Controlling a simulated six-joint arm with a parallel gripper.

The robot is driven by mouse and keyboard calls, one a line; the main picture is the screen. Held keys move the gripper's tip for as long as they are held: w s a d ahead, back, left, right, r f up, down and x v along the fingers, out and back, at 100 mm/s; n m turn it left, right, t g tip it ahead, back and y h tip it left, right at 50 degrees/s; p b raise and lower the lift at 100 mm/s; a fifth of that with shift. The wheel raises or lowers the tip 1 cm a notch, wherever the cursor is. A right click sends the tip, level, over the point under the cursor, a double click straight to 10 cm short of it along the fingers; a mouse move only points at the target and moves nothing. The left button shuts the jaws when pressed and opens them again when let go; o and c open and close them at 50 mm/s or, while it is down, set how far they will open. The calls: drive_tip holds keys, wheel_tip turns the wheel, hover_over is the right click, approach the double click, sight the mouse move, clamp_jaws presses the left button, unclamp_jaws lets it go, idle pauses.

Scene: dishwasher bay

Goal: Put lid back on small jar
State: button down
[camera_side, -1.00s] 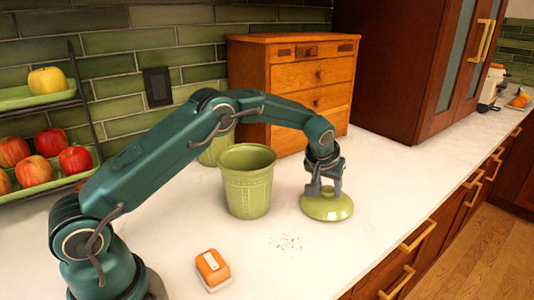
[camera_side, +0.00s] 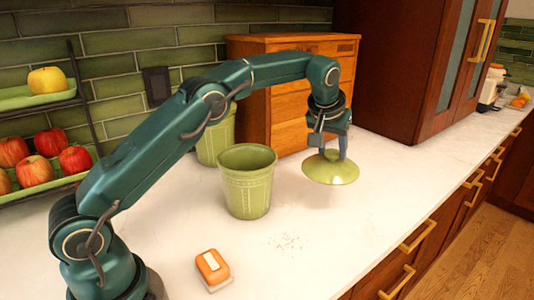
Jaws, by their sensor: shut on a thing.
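The small green jar (camera_side: 248,190) stands upright and open on the white counter, left of my gripper. The round green lid (camera_side: 331,172) hangs from my gripper (camera_side: 331,153), a little above the counter to the right of the jar. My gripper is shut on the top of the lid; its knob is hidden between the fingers. The lid looks slightly tilted and is apart from the jar.
A second green jar (camera_side: 214,138) stands behind the open one, near the wooden drawer box (camera_side: 310,95). A fruit rack (camera_side: 40,135) is at left.

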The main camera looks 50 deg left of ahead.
sight(321, 163)
drive_tip(key=r, duration=0.1)
drive_tip(key=s+a+r, duration=0.1)
drive_tip(key=r, duration=0.2)
drive_tip(key=shift+s+a+r, duration=0.15)
drive_tip(key=shift+s+r, duration=0.25)
drive_tip(key=s+r+m+h, duration=0.1)
drive_tip(key=s+r+m, duration=0.1)
drive_tip(key=s+r, duration=0.6)
drive_tip(key=s+d+f+m, duration=0.1)
drive_tip(key=s+f, duration=0.4)
drive_tip(key=s, duration=0.5)
drive_tip(key=w+a+r+n+g+y, duration=0.2)
drive_tip(key=w+a+r+n+y, duration=0.15)
drive_tip(key=a+n, duration=0.65)
drive_tip(key=shift+m, duration=0.5)
drive_tip(key=shift+w+a+f, duration=0.15)
drive_tip(key=shift+f, duration=1.3)
drive_tip(key=shift+w+a+f, duration=0.15)
drive_tip(key=shift+f, duration=1.3)
drive_tip(key=shift+f, duration=0.5)
